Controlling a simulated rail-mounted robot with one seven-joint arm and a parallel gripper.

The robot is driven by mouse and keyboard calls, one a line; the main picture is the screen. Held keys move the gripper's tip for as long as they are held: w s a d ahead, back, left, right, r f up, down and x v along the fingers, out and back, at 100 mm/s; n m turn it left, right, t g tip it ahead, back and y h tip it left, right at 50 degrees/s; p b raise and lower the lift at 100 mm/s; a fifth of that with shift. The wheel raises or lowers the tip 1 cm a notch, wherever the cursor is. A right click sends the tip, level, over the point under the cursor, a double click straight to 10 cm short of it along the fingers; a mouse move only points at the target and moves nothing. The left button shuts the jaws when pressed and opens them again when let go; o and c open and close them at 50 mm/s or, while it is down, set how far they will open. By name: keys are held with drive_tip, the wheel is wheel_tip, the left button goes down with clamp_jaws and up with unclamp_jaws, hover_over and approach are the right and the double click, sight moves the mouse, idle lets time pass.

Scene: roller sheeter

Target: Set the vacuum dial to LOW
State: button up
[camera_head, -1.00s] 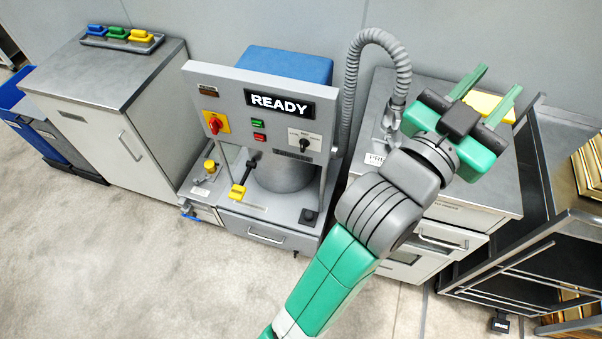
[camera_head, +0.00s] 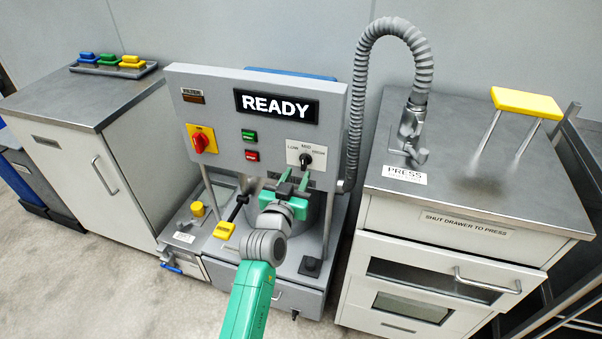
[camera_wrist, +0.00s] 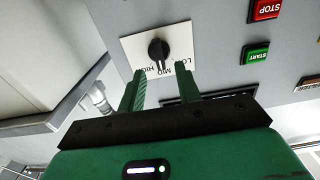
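The vacuum dial (camera_head: 305,159) is a black knob on a white plate marked LOW, MID and HIGH, on the right of the grey machine panel. Its ridge looks roughly upright, toward MID, but the exact setting is hard to tell. In the wrist view the dial (camera_wrist: 158,50) appears upside down, just beyond my fingertips. My gripper (camera_head: 294,176) is in front of the panel, just below the dial. In the wrist view my gripper (camera_wrist: 160,74) is open and empty, its two green fingers apart, partly covering the dial's lettering.
A red rotary switch (camera_head: 200,140) on yellow, a green START button (camera_head: 249,135) and a red STOP button (camera_head: 252,155) are on the same panel. A READY display (camera_head: 276,105) is above. A grey hose (camera_head: 361,100) rises at the panel's right, beside the press cabinet (camera_head: 465,200).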

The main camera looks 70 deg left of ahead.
sight(302, 164)
drive_tip(key=b+x, duration=0.1)
drive_tip(key=x, duration=0.3)
drive_tip(key=shift+w+a, duration=0.15)
drive_tip(key=shift+c, duration=0.4)
clamp_jaws()
drive_tip(key=n+p, duration=0.1)
drive_tip(key=n, duration=0.3)
drive_tip(key=shift+n, duration=0.4)
drive_tip(key=shift+f+n+p, duration=0.1)
drive_tip(key=shift+n+p, duration=0.2)
drive_tip(key=shift+n, duration=1.6)
drive_tip(key=shift+a+n, duration=0.1)
drive_tip(key=shift+n, duration=0.2)
